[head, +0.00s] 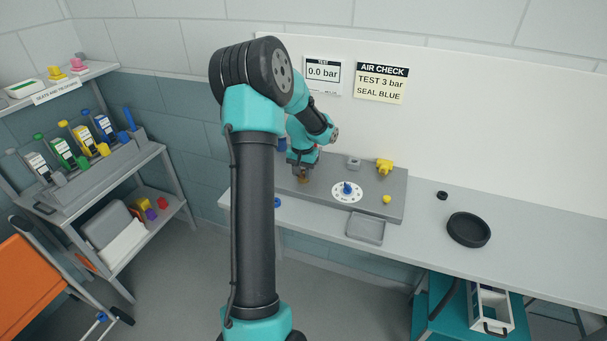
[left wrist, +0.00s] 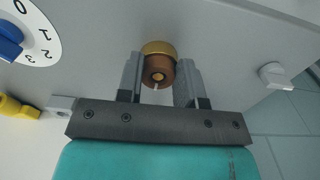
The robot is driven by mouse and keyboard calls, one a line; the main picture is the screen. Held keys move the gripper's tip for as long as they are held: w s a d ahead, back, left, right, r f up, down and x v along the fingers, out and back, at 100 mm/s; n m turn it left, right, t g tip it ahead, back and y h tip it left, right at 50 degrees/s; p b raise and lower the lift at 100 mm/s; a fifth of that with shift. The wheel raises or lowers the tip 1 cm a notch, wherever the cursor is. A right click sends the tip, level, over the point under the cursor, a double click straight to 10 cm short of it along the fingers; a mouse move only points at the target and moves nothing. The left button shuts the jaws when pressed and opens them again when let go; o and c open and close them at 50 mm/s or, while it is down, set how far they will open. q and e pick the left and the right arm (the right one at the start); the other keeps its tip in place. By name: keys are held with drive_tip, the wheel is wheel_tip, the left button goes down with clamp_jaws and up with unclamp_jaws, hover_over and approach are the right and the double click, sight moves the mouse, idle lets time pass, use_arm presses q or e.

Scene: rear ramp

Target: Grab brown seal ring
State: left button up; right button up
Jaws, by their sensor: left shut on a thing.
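The brown seal ring (left wrist: 159,72) shows between the fingers of my left gripper (left wrist: 159,86) in the left wrist view. A brass-coloured collar (left wrist: 158,47) sits right behind it, and a small brass centre with a pale pin shows inside the brown part. My left gripper is shut on the brown ring, one finger on each side. In the head view my left gripper (head: 303,177) points down at the left part of the grey panel (head: 388,208), with the small brown ring (head: 304,181) at its tips. My right gripper is in neither view.
A white dial with a blue knob (head: 347,189) lies right of my gripper. A yellow valve (head: 384,167), a yellow knob (head: 387,199) and a grey tray (head: 365,228) are nearby. A black round dish (head: 468,230) stands on the bench; the bench around it is mostly clear.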

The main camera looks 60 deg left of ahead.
sight(303, 174)
use_arm(q)
drive_tip(key=shift+r, duration=0.15)
drive_tip(key=shift+r, duration=1.4)
drive_tip(key=shift+d+r, duration=0.15)
drive_tip(key=shift+r, duration=0.15)
drive_tip(key=s+d+r, duration=0.1)
drive_tip(key=s+d, duration=0.7)
drive_tip(key=d, duration=0.5)
drive_tip(key=shift+d+r, duration=0.15)
drive_tip(key=shift+d, duration=0.15)
